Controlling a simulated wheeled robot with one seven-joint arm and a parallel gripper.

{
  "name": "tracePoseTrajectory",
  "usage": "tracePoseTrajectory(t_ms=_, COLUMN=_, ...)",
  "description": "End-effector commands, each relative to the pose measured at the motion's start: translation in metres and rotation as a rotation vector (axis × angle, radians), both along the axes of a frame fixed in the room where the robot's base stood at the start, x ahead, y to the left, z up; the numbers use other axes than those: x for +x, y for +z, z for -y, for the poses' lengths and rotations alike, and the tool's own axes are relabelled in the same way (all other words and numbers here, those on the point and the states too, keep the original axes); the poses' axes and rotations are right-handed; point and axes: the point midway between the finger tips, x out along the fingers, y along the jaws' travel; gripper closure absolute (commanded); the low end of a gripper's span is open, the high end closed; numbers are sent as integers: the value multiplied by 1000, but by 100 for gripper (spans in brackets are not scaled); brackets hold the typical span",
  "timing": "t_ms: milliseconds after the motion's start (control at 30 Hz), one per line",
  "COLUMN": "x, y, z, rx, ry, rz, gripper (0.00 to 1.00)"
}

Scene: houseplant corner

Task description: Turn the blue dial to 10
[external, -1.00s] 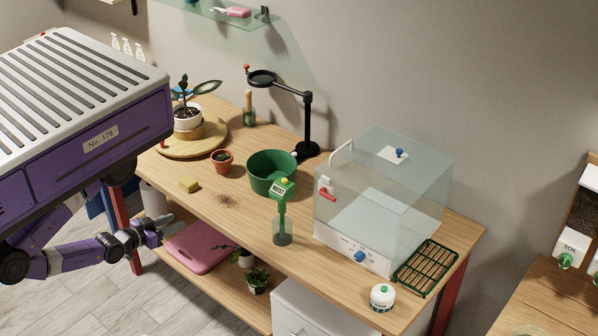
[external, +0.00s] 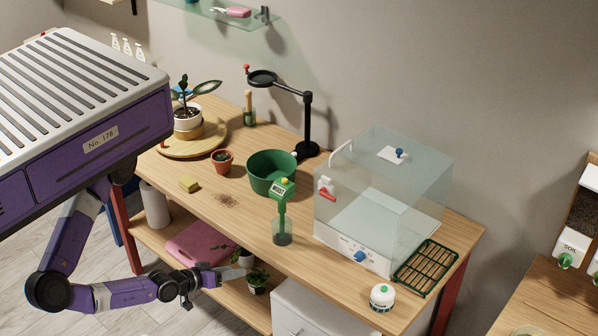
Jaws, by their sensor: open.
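The blue dial (external: 360,257) sits on the white front panel (external: 345,247) at the base of a clear glass box (external: 385,195), on the right part of the table. Small marks surround the dial, but they are too small to read. My gripper (external: 229,274) is open and empty. It is in front of the table's front edge, low by the lower shelf, well to the left of the dial and apart from it.
On the wooden table (external: 205,200), a green moisture meter (external: 282,205) stands in a jar left of the box. A pink mat (external: 200,243) and small plants (external: 257,280) are on the lower shelf.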

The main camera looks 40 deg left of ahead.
Motion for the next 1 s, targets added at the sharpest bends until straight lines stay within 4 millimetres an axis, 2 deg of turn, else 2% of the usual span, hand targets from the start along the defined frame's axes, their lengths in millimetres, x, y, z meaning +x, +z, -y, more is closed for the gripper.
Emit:
tracePoseTrajectory(t_ms=33, x=13, y=4, z=36, rx=-58, ry=-7, rz=-2, gripper=52)
tracePoseTrajectory(t_ms=200, x=54, y=39, z=151, rx=-214, ry=-64, rz=11, gripper=52)
tracePoseTrajectory(t_ms=300, x=80, y=59, z=201, rx=-270, ry=-89, rz=27, gripper=52)
tracePoseTrajectory(t_ms=400, x=107, y=72, z=231, rx=-301, ry=-91, rz=43, gripper=52)
tracePoseTrajectory(t_ms=533, x=135, y=80, z=248, rx=-315, ry=-71, rz=55, gripper=52)
tracePoseTrajectory(t_ms=700, x=151, y=87, z=254, rx=-318, ry=-56, rz=61, gripper=52)
tracePoseTrajectory(t_ms=1000, x=188, y=78, z=266, rx=-316, ry=-54, rz=61, gripper=52)
